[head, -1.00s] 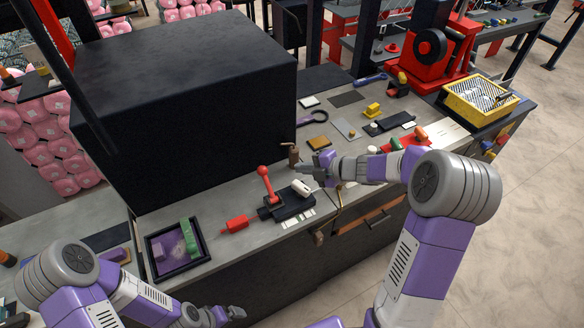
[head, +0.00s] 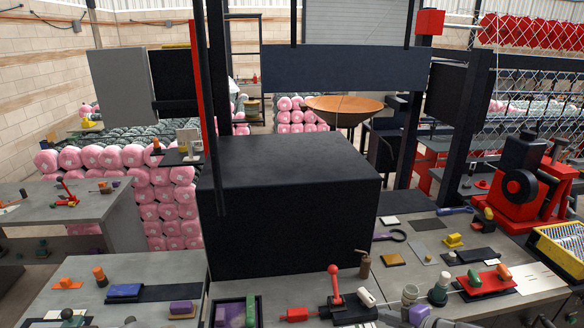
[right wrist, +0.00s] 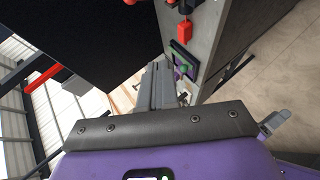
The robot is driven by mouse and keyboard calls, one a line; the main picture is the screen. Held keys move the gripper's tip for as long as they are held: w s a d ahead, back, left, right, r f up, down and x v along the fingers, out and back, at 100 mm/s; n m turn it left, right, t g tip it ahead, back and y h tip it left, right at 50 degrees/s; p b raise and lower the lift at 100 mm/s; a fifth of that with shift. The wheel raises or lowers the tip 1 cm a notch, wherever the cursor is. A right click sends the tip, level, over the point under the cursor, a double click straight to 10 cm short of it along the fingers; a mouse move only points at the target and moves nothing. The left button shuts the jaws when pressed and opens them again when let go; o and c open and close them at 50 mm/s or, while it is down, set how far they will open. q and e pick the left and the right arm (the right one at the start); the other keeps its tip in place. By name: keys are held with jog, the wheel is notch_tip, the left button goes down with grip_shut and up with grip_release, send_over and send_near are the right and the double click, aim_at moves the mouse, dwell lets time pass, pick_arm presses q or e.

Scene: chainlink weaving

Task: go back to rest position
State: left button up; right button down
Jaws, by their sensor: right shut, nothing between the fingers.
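My right gripper (right wrist: 157,76) shows in the right wrist view as two grey fingers lying together. It is shut with nothing between the fingers. It is in front of the grey workbench (right wrist: 222,22) with a red-handled part (right wrist: 185,30) and a black tray (right wrist: 183,60) holding green and purple pieces. In the head view only grey bits of my right arm show at the bottom edge, over the front of the bench. My left gripper cannot be made out in any current view.
A large black box (head: 290,215) stands on the bench. A red lever tool (head: 335,285), a small brown bottle (head: 363,263) and a red machine (head: 520,185) are on the bench to the right. A yellow basket (head: 560,250) sits at the far right.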

jog(key=s+a+f+m+g+h+b, duration=0.1)
jog(key=s+a+f+m+b, duration=0.15)
jog(key=f+m, duration=0.45)
jog(key=s+a+f+m+g+h+b, duration=0.1)
jog(key=s+a+f+m+b, duration=0.2)
jog(key=f, duration=0.9)
jog(key=s+a+f+m+g+h+b, duration=0.1)
jog(key=s+a+f+m+b, duration=0.2)
jog(key=f+m, duration=0.45)
pick_arm(q)
notch_tip(320, 180, down, 13)
jog(key=b, duration=0.4)
jog(key=shift+s+r, duration=0.2)
jog(key=shift+s, duration=0.05)
pick_arm(e)
jog(key=s+a+f+m+g, duration=0.3)
jog(key=s+f+m, duration=0.1)
jog(key=s+f, duration=0.3)
jog(key=s+a+f+m+g, duration=0.3)
jog(key=s+f+m, duration=0.1)
jog(key=s+f, duration=0.4)
jog(key=shift+s+a+h, duration=0.3)
jog(key=shift+s+a, duration=0.1)
jog(key=shift+s, duration=0.7)
